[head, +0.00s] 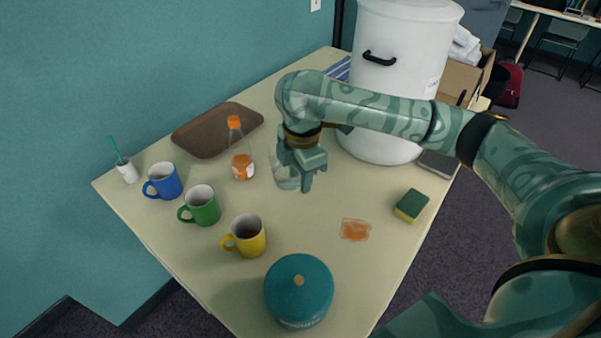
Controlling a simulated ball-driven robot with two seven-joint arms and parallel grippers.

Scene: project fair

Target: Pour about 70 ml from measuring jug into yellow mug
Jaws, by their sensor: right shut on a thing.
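The yellow mug (246,237) stands upright on the table, its handle to the left, with dark contents or shadow inside. The measuring jug (284,178) is clear and stands near the middle of the table, partly hidden by my right gripper. My right gripper (307,183) reaches down over the jug's right side and is shut on it. The jug looks upright and at table level; I cannot tell whether it touches the table. Its liquid level is not clear. My left gripper is not in view.
A green mug (203,206), blue mug (163,182) and orange-capped bottle (241,160) stand left of the jug. A brown tray (216,131) lies behind. An orange spill (355,230), sponge (411,206) and teal lidded pot (298,293) are nearer. A large white container (401,50) stands behind.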

